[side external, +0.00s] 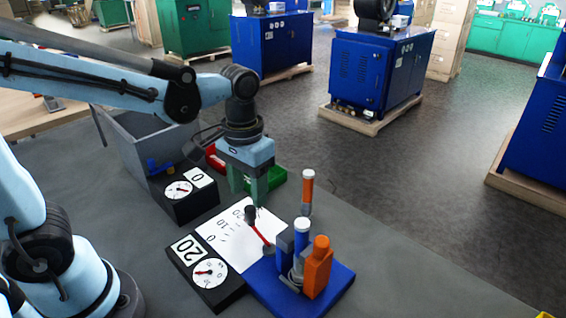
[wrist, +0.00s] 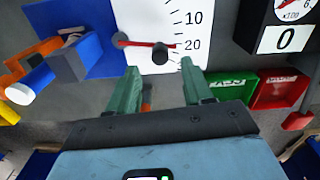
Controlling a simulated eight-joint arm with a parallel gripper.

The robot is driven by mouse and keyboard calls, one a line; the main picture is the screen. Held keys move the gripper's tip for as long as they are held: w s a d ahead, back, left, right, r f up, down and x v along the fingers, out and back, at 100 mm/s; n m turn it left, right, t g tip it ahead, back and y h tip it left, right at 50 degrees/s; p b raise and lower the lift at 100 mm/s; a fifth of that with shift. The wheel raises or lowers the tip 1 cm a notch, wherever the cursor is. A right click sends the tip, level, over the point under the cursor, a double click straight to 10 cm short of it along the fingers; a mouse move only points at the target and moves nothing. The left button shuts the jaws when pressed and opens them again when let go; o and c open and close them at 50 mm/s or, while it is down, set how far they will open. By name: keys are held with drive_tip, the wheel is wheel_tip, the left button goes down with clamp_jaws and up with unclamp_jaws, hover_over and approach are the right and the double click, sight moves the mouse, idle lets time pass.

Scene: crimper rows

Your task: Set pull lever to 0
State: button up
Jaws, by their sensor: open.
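The pull lever (side external: 261,233) is a red rod with a black knob, pivoting at the edge of a blue base (side external: 334,292). It lies over a white scale sheet (side external: 226,239) marked 0, 10 and 20. In the wrist view, the lever (wrist: 140,44) points to about 20, and its knob is close to that mark. A black box (side external: 208,272) with a dial shows 20. My gripper (side external: 256,196) is open and empty, with its green fingers just above the knob. In the wrist view, the fingertips (wrist: 158,67) are on either side of and just short of the knob.
A second black box (side external: 190,198) shows 0. A grey bin (side external: 135,146) stands behind it. Red (wrist: 275,90) and green (wrist: 232,86) trays lie near my gripper. Orange, white and blue upright parts (side external: 317,268) stand on the blue base, close to the lever's right.

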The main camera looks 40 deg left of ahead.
sight(250, 208)
drive_tip(key=shift+f, duration=2.3)
clamp_jaws()
